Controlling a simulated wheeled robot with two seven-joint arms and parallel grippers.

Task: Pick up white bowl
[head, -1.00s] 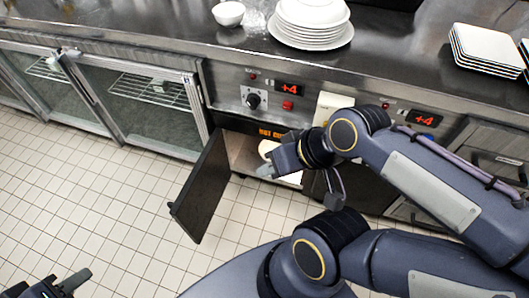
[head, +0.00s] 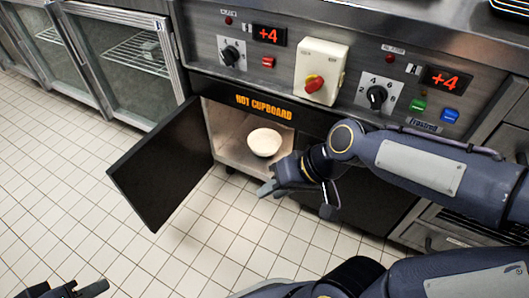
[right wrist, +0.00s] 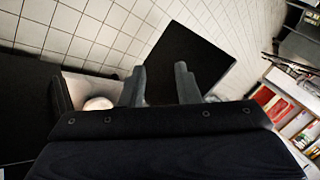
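A white bowl (head: 264,142) stands on the floor of the open hot cupboard (head: 226,150). It also shows in part in the right wrist view (right wrist: 98,103), partly hidden by my gripper. My right gripper (head: 266,189) is in front of the cupboard opening, below and nearer than the bowl, and apart from it. In the right wrist view its two fingers (right wrist: 160,85) stand apart with nothing between them. My left gripper (head: 72,290) shows only in part at the bottom left corner of the head view, away from the cupboard; its opening is unclear.
The black cupboard door (head: 158,165) is swung open to the left. A control panel (head: 290,60) with knobs and a red switch is above the opening. Glass-fronted cabinets (head: 118,62) stand at the left. The tiled floor (head: 60,190) in front is clear.

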